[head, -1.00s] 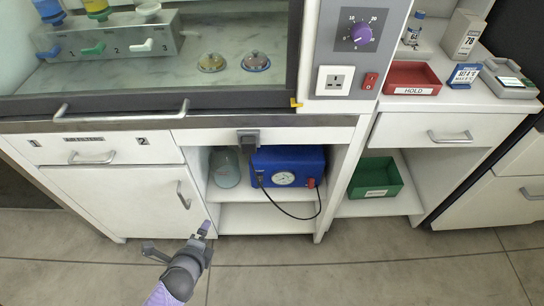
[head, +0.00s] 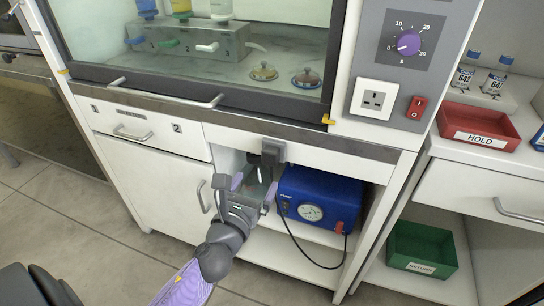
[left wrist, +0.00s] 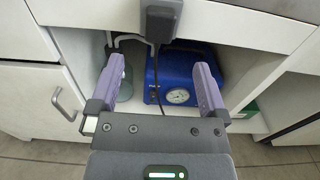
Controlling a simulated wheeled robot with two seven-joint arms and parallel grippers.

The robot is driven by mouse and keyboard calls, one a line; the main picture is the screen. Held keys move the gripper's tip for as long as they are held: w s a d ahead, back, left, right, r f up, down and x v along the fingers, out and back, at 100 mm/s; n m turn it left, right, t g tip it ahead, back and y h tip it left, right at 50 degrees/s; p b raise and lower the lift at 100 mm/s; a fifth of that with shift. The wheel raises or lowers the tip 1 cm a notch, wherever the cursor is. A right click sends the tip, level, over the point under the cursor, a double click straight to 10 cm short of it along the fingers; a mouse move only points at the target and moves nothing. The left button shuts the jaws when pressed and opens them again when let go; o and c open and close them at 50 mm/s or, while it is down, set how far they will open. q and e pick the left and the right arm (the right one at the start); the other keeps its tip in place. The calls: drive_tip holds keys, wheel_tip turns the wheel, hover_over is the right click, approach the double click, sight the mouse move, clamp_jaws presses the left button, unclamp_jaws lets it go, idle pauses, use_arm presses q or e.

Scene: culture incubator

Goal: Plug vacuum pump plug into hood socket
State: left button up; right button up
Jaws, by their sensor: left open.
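The dark grey plug (head: 272,153) sits at the front edge of the hood, just under the worktop. It shows large at the top of the left wrist view (left wrist: 160,22), with its dark cord hanging below. The blue vacuum pump (head: 318,197), with a round gauge, stands on the open shelf below. The white hood socket (head: 375,100) is on the right panel, empty, beside a red switch. My left gripper (head: 254,187) is open and empty, its purple fingers just below the plug, apart either side of the cord in the left wrist view (left wrist: 159,70). My right gripper is not seen.
A glass vessel (left wrist: 125,85) stands left of the pump, partly hidden by my finger. The closed cabinet door with its handle (head: 203,196) is at left. The worktop edge (head: 240,130) overhangs the shelf. A red HOLD tray (head: 481,122) and green RETURN bin (head: 422,248) are at right.

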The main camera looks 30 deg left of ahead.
sight(269, 160)
use_arm(q)
drive_tip(key=x, duration=0.8)
drive_tip(key=shift+w+a+b, duration=0.15)
drive_tip(key=shift+w+b, duration=0.05)
drive_tip(key=shift+b, duration=0.2)
idle(0.8)
clamp_jaws()
drive_tip(key=shift+s, duration=0.15)
drive_tip(key=shift+p+v, duration=0.65)
drive_tip(key=shift+v, duration=2.25)
